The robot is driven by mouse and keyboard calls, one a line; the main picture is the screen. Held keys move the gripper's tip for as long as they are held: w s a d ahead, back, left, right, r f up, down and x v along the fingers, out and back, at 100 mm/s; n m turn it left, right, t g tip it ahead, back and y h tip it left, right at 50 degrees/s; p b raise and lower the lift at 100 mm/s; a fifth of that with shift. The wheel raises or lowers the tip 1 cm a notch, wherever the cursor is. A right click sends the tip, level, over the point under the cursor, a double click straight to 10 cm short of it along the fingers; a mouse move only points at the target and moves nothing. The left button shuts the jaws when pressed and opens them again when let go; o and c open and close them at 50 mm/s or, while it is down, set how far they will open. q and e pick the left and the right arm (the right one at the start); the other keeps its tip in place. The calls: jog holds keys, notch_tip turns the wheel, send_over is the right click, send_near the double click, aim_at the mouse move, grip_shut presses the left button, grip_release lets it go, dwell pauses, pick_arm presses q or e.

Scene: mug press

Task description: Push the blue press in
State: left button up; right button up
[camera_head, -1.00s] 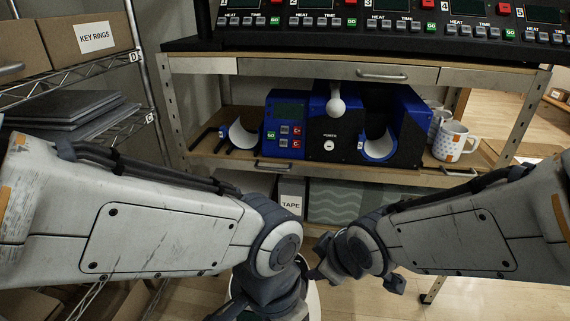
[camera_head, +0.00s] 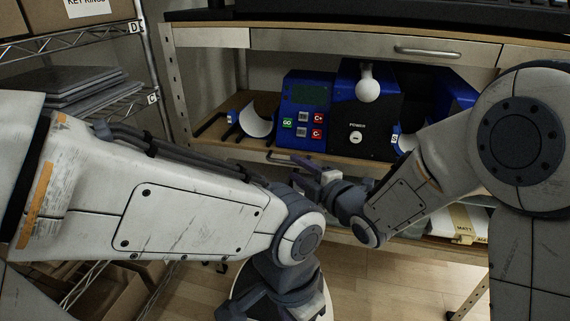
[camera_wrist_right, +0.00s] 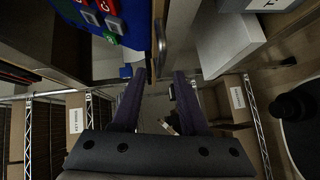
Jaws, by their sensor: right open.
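The blue press (camera_head: 360,110) stands on the shelf, with a black front, a POWER switch and a white ball knob (camera_head: 367,83) on its lever. Its control box (camera_head: 305,118) with GO and red buttons is on its left side; part of it also shows at the upper left of the right wrist view (camera_wrist_right: 88,17). My right gripper (camera_head: 308,172) is open and empty, low in front of the shelf edge below the control box. Its two purple-grey fingers (camera_wrist_right: 160,82) are apart in the wrist view. My right arm hides the press's right side. My left arm bends downward, its fingers out of sight.
A curved white-lined cradle (camera_head: 256,122) sits left of the control box. A drawer (camera_head: 400,47) hangs above the press. A wire rack (camera_head: 140,60) with boxes stands at the left. Boxes (camera_head: 457,222) lie on the lower shelf.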

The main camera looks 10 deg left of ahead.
aim_at(288, 163)
jog(key=x, duration=0.5)
jog(key=shift+w+a+b, duration=0.15)
jog(key=shift+b, duration=0.25)
grip_shut()
jog(key=shift+f, duration=0.1)
dwell(0.9)
